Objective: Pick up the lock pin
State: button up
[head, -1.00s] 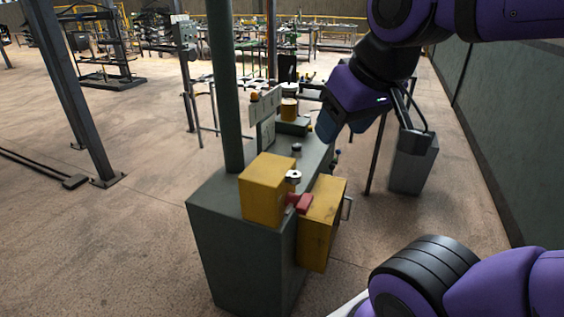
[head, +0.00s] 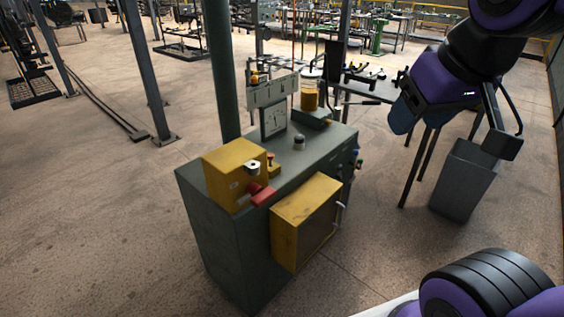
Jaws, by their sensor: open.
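I cannot make out a lock pin for certain. A small metal knob (head: 254,167) stands on the yellow box (head: 231,172) at the near end of a dark green cabinet (head: 212,203). A red block-like part (head: 262,193) sticks out beside that box, just above a yellow door-like box (head: 305,221) on the cabinet's side. My gripper (head: 450,128) is at the upper right, in the air beyond the cabinet's right side. It is open, apart from the cabinet, and nothing shows in it. Its fingers are partly hidden by the wrist.
A green post (head: 221,75) rises behind the cabinet's left edge. A gauge (head: 273,120) and an amber jar (head: 309,95) stand at its far end. A grey bin (head: 464,182) is at the right below my gripper.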

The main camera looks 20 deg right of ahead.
aim_at(270, 156)
jog(key=i+l+u, duration=0.25)
jog(key=i+l, duration=0.95)
